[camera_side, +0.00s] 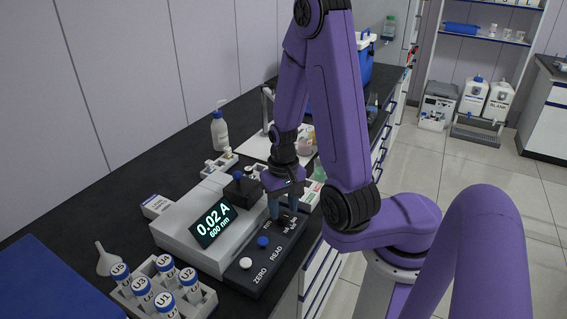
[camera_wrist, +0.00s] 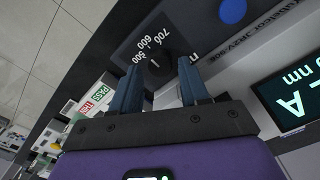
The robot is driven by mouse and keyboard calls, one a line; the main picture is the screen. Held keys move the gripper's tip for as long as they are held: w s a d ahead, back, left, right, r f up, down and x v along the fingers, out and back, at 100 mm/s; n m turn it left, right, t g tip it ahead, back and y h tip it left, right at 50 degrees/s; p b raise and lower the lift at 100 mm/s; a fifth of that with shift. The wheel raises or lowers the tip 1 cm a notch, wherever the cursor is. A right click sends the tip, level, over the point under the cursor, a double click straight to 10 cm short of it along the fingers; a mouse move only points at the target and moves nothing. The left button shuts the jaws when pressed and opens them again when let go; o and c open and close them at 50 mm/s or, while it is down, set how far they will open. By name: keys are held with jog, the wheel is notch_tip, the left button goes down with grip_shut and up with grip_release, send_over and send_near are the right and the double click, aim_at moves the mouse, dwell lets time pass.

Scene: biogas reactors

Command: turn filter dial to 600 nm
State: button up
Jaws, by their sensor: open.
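The filter dial (camera_wrist: 156,68) is a small black knob with a short white mark, set in a dark panel beside the labels 500, 600 and 700. Which label the mark points at is too small to tell surely. My gripper (camera_wrist: 161,66) is open, its blue fingers on either side of the dial; contact cannot be told. In the side view my gripper (camera_side: 282,212) points down over the far end of the control panel (camera_side: 262,268), and its fingers largely hide the dial. The photometer display (camera_side: 213,222) reads 0.02 A and 600 nm.
A blue READ button (camera_side: 263,241) and a white ZERO button (camera_side: 245,263) sit on the same panel. A rack (camera_side: 181,304) of blue-capped vials stands at the front left. A black-lidded holder (camera_side: 240,187) rises beside my gripper. A wash bottle (camera_side: 219,131) stands behind.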

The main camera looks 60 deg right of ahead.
aim_at(283, 215)
notch_tip(283, 215, up, 15)
jog(key=shift+r, duration=0.2)
dwell(0.5)
jog(key=w+a+f+n, duration=0.2)
jog(key=a+n, duration=0.4)
jog(key=n, duration=0.4)
jog(key=s+a+n, duration=0.1)
jog(key=s+n, duration=0.8)
jog(key=s, duration=0.5)
jog(key=shift+a+f, duration=0.35)
jog(key=shift+f, duration=0.1)
jog(key=shift+s, duration=0.1)
dwell(1.5)
